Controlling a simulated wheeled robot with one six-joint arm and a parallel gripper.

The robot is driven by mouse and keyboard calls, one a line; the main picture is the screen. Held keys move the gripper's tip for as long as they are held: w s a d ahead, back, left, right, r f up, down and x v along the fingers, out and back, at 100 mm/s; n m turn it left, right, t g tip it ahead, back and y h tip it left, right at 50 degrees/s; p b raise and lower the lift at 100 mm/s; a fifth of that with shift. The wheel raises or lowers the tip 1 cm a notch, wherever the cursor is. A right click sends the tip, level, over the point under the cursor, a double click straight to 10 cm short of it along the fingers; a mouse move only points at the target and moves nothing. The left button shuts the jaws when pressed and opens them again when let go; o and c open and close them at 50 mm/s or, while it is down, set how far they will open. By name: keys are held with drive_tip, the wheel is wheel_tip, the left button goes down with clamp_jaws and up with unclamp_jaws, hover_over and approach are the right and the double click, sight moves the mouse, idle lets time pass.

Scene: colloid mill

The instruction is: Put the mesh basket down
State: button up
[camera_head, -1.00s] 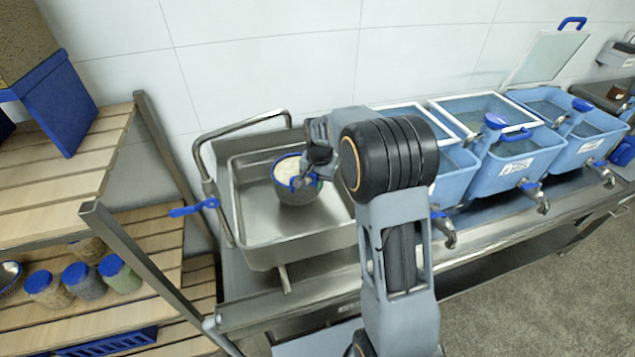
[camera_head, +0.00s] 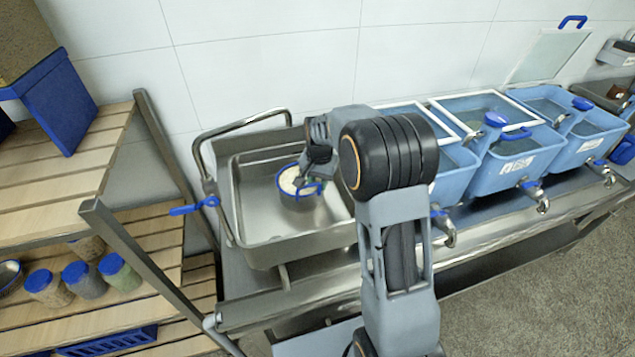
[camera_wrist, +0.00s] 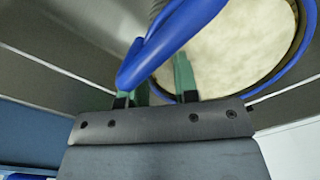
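The mesh basket (camera_head: 297,199) has a blue rim and pale, creamy contents. It is low inside the steel basin (camera_head: 262,235), near the basin's right part. I cannot tell whether its bottom touches the basin floor. In the wrist view the green fingers of my gripper (camera_wrist: 158,82) stand on either side of the basket's blue handle (camera_wrist: 172,42), and the basket's rim and contents (camera_wrist: 235,50) lie just beyond. The handle partly hides the left finger.
Blue tanks (camera_head: 515,165) with taps stand right of the basin on the steel bench. A wooden shelf rack (camera_head: 55,200) with blue-lidded jars (camera_head: 82,280) is at left. A blue-handled lever (camera_head: 195,206) is at the basin's left side. The basin's left floor is clear.

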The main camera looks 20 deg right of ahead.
wheel_tip(320, 180, up, 12)
drive_tip(key=s+a+f+n+t, duration=0.1)
drive_tip(key=s+n, duration=0.6)
drive_tip(key=s, duration=1.5)
drive_tip(key=shift+s+a+f+t, duration=0.3)
drive_tip(key=shift+a+t, duration=0.3)
drive_tip(key=shift+t, duration=0.7)
idle(0.3)
